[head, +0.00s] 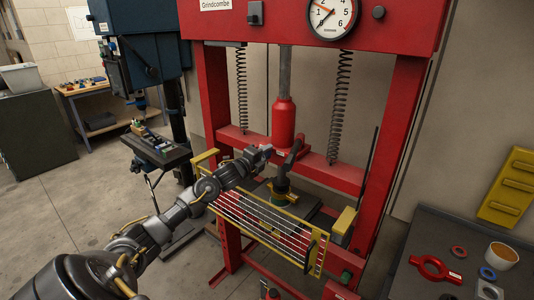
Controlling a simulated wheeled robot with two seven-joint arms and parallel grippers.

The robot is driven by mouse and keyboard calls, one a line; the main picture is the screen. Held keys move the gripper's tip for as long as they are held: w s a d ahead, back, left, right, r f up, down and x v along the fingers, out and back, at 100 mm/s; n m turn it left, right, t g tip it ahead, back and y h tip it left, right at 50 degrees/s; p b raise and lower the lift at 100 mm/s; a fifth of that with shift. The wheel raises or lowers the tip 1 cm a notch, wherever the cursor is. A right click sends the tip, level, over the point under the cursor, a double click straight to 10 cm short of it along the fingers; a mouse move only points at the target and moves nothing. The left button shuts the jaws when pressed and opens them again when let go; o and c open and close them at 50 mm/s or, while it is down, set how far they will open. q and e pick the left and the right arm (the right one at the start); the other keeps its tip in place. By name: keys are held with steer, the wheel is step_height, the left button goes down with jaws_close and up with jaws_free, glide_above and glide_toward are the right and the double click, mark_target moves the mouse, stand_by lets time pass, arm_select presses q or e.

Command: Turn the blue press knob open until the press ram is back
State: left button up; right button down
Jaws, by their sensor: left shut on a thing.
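The red press (213,90) stands in front of me. Its red cylinder (284,122) hangs from a grey rod at the middle, between two coil springs. My left gripper (265,152) is at the press, just below and left of the cylinder, with its jaws shut. The blue press knob is not clearly visible; the jaws hide what they hold. A dark upright piece (282,181) stands below the cylinder, beside the gripper, with a reddish lever-like part (292,157) above it. My right gripper is not in view.
A barred guard with a yellow frame (318,257) lies low in front of the press bed. A pressure gauge (331,15) is at the top. Floor is open at left.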

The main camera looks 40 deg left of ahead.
arm_select(q)
steer(key=shift+d+f+n+p, duration=0.1)
steer(key=shift+f+n+p, duration=0.15)
steer(key=shift+n, duration=0.65)
steer(key=shift+f+n+p, duration=0.15)
steer(key=shift+n+p, duration=0.1)
steer(key=shift+n, duration=0.65)
steer(key=o, duration=0.8)
steer(key=shift+c, duration=0.2)
steer(key=shift+o, duration=1)
steer(key=shift+r, duration=0.15)
steer(key=shift+s, duration=0.45)
steer(key=s+b, duration=0.3)
steer(key=s, duration=0.7)
steer(key=shift+r, duration=0.35)
